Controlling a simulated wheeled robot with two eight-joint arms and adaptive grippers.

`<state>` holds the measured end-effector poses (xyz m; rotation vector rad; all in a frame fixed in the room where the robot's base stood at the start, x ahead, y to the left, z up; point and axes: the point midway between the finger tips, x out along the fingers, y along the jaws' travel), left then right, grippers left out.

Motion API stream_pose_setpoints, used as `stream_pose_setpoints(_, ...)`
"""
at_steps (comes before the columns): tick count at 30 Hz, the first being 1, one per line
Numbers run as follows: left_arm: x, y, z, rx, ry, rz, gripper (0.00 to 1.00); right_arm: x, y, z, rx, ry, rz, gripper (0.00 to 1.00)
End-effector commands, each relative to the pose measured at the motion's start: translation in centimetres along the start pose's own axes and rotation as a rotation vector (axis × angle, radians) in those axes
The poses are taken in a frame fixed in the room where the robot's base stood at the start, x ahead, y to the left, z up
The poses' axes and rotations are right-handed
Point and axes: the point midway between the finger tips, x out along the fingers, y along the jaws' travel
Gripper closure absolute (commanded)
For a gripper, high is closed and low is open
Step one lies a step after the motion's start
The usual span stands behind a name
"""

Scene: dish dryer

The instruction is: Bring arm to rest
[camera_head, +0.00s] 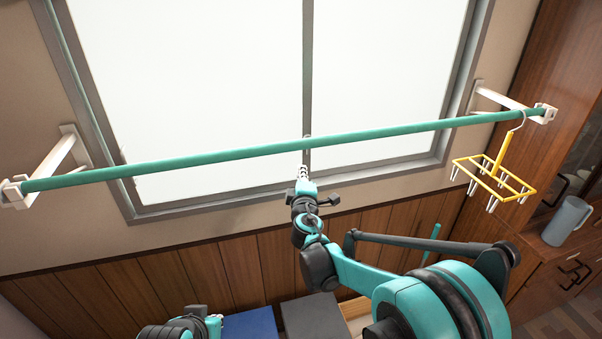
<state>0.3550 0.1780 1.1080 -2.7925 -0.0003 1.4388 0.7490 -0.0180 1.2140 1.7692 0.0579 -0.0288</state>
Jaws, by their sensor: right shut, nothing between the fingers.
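My right gripper (303,172) is in the middle of the view, its fingers pointing up just below the green rod. It is shut and empty, and I cannot tell whether its tips touch the rod. My right arm reaches up to it from the lower right. A part of my left arm shows at the bottom edge, left of the middle; its gripper is not seen. A yellow clip hanger (494,178) hangs by its hook near the right end of the rod, apart from my gripper.
The green rod (220,155) runs across in front of a bright window (230,70) on two white wall brackets. A grey-blue pitcher (567,221) stands on the wooden cabinet at right. Blue (250,325) and dark grey (313,318) flat-topped things lie below.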

Motion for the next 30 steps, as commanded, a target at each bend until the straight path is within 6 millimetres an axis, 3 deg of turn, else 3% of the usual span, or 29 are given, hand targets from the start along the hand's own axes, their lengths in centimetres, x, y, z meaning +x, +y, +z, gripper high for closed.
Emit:
stream_pose_setpoints(5, 0.2, 0.0, 0.2, 0.000, 0.000, 0.000, 1.00, -0.7, 0.5, 1.2, 0.034, -0.027, -0.008, 1.00)
stream_pose_setpoints(8, 0.7, 0.0, 0.5, 0.000, 0.000, 0.000, 1.00, -2.7, 1.4, 4.2, 0.125, -0.095, -0.032, 1.00)
stream_pose_setpoints(14, 2.1, 0.0, 1.5, 0.000, 0.000, 0.000, 1.00, -10.8, 1.2, 12.9, 0.433, -0.319, -0.135, 1.00)
stream_pose_setpoints(18, 3.1, 0.0, 2.2, 0.000, 0.000, 0.000, 1.00, -18.2, -1.6, 17.4, 0.660, -0.471, -0.231, 1.00)
stream_pose_setpoints(21, 3.7, 0.0, 2.7, 0.000, 0.000, 0.000, 1.00, -23.7, -4.6, 19.4, 0.822, -0.568, -0.310, 1.00)
stream_pose_setpoints(27, 4.8, 0.0, 3.5, 0.000, 0.000, 0.000, 1.00, -33.4, -11.4, 20.1, 1.105, -0.707, -0.475, 1.00)
stream_pose_setpoints(30, 5.2, 0.0, 3.7, 0.000, 0.000, 0.000, 1.00, -36.4, -13.9, 19.5, 1.202, -0.743, -0.539, 1.00)
